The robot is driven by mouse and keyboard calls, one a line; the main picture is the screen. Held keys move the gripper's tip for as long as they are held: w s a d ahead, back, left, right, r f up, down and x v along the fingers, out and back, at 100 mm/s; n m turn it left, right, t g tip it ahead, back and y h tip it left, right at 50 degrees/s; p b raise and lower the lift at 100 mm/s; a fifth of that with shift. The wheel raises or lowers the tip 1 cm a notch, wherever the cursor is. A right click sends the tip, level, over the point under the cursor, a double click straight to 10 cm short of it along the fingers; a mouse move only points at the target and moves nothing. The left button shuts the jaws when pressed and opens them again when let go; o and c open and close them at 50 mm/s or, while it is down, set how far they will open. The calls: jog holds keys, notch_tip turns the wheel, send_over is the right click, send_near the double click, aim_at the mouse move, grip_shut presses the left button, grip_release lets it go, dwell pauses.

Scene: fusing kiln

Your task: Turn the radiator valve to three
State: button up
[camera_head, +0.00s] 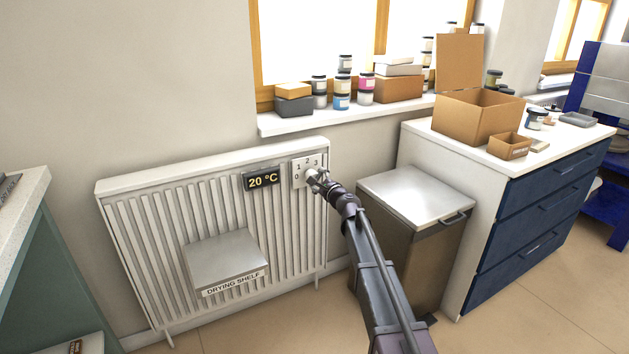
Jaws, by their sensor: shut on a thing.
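The white radiator (212,190) stands against the wall. I cannot tell which number the knob points to. A dark display (262,180) left of the plate reads 20 °C.
A metal drying shelf (225,258) juts from the radiator front. A bin with a grey lid (415,196) stands right of my arm, beside a white cabinet with blue drawers (540,210). Jars and boxes line the windowsill (300,121). The floor in front is clear.

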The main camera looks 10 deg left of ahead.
jog(key=shift+w+m, duration=0.2)
jog(key=shift+m, duration=1.1)
jog(key=shift+d, duration=0.1)
jog(key=o, duration=0.9)
jog(key=shift+s+d, duration=0.1)
jog(key=shift+s, duration=0.1)
jog(key=v, duration=1.1)
jog(key=shift+s+d, duration=0.2)
jog(key=shift+s, duration=0.05)
